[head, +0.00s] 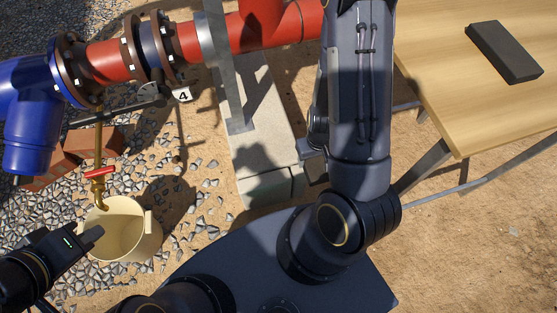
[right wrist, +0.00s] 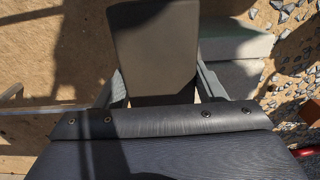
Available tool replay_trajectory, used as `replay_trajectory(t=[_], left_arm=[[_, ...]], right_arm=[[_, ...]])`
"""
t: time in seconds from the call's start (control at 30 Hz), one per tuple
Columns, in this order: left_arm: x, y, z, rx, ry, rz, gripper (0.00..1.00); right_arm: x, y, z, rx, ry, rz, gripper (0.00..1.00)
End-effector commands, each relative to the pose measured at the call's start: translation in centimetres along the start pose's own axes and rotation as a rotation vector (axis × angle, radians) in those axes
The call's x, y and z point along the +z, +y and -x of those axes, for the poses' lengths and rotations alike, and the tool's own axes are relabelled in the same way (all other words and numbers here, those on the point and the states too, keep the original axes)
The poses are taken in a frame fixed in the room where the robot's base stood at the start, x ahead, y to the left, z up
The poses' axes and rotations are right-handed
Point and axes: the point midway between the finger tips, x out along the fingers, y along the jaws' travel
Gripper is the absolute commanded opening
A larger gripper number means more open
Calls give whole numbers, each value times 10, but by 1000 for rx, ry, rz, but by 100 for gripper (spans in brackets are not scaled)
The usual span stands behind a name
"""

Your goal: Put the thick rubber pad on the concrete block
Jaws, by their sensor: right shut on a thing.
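A pale grey concrete block (head: 258,150) lies on the ground left of my right arm in the head view, with a metal support standing on it. My right gripper (right wrist: 158,98) is shut on a dark, flat rubber pad (right wrist: 155,45), gripped at its near end between both fingers. In the head view my right forearm hides most of that gripper and the pad. In the right wrist view the concrete block (right wrist: 235,45) shows just right of the pad, below it and apart. My left gripper (head: 90,237) is by the bucket; its finger gap is unclear.
Another dark flat pad (head: 503,52) lies on the wooden table (head: 455,95) at right. A red and blue pipe (head: 105,62) and metal support (head: 228,70) stand over the block. A cream bucket (head: 148,235) sits under the brass tap (head: 99,185) on gravel.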

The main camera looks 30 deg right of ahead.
Motion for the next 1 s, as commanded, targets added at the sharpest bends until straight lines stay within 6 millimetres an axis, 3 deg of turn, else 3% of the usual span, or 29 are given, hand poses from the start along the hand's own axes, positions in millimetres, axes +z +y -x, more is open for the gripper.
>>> replay_trajectory(t=[0.37,0.53,0.87,1.0], left_arm=[[10,-9,-20,0,0,0,0],[16,-15,-33,0,0,0,0],[20,-18,-40,0,0,0,0],[26,-24,-52,0,0,0,0]], right_arm=[[-69,-48,-40,1,4,8,27],[-91,-63,-72,1,1,2,27],[-107,-74,-93,0,1,1,27],[-112,-77,-113,0,0,1,27]])
